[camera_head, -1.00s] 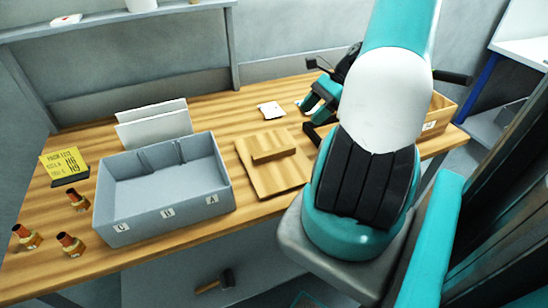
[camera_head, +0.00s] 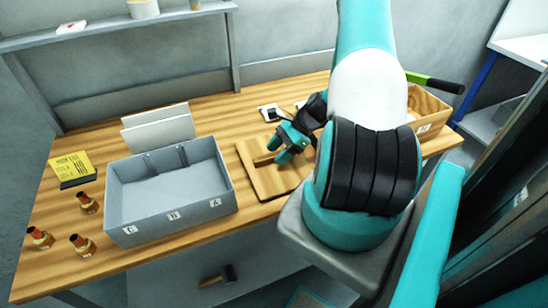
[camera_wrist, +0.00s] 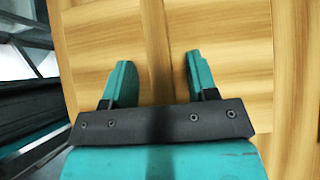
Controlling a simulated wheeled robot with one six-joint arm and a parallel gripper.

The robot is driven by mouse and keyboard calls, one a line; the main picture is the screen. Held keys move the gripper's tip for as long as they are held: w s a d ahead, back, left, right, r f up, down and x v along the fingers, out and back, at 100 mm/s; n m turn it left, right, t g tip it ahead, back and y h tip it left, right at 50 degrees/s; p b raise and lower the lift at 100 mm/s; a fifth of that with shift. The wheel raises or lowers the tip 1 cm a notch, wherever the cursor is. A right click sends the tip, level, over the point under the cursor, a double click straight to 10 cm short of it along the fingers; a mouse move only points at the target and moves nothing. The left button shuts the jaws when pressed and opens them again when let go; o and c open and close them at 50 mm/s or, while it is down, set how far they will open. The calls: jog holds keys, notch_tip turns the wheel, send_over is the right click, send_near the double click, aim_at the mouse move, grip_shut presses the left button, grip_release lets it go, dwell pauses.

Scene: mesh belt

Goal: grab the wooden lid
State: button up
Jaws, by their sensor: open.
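The wooden lid (camera_head: 268,187) is a flat square board with a raised bar handle (camera_head: 262,161). It lies on the wooden table, right of the grey bin. My teal gripper (camera_head: 278,152) is over the lid at the handle and hides part of both. In the wrist view the lid (camera_wrist: 95,38) fills most of the picture, and the handle (camera_wrist: 156,40) runs up between the fingers of my gripper (camera_wrist: 160,75). The fingers are apart, one on each side of the handle, with gaps showing. Their exact height over the board is unclear.
The grey bin (camera_head: 128,237) with letter labels stands left of the lid. White panels (camera_head: 160,133) are behind it. A yellow sign (camera_head: 72,168) and small bottles (camera_head: 81,245) are at the left. A wooden box (camera_head: 428,122) is at the right, partly behind my arm.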

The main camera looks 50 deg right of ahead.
grip_shut()
dwell(0.3)
